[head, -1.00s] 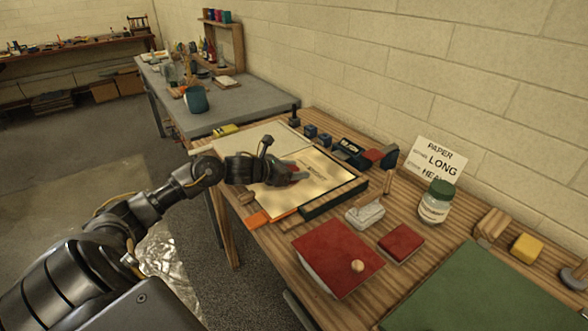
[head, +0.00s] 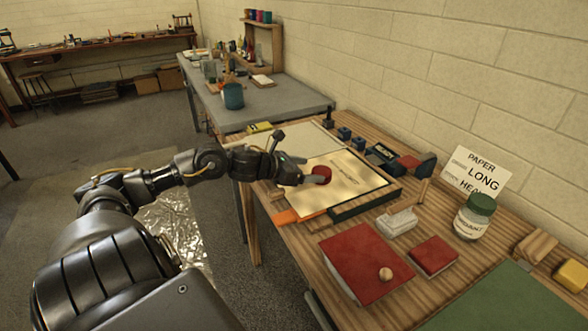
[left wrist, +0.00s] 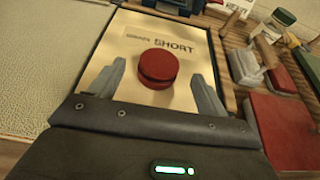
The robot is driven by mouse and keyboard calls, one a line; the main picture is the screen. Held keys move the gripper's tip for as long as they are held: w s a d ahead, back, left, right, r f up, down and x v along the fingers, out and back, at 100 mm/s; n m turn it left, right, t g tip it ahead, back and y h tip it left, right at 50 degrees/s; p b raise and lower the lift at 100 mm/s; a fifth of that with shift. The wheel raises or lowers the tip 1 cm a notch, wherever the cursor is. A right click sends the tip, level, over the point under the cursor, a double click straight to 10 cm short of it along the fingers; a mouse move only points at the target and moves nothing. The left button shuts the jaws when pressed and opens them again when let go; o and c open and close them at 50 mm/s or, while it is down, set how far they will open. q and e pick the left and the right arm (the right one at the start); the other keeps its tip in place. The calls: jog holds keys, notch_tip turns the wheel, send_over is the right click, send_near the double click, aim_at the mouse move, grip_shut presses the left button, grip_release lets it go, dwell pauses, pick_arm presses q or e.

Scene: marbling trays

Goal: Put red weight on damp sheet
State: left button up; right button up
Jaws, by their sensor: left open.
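The red weight (head: 321,174) is a short round disc standing on the pale, blotched sheet (head: 350,187). In the left wrist view the red weight (left wrist: 158,68) rests near the middle of the sheet (left wrist: 120,45), just below printed words that include "SHORT". My left gripper (head: 302,172) is open just to the left of the weight in the head view. In the left wrist view its two fingers (left wrist: 156,88) are spread on either side, with a gap to the weight. My right gripper is not in view.
A red board with a knob (head: 362,262) and a smaller red block (head: 433,256) lie nearer on the wooden table. A green-lidded jar (head: 474,216) and a sign (head: 474,172) stand at the right. A pale sheet (head: 285,145) lies behind the gripper.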

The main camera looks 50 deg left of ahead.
pick_arm(q)
jog(key=shift+v, duration=2.3)
jog(key=shift+s+d, duration=0.1)
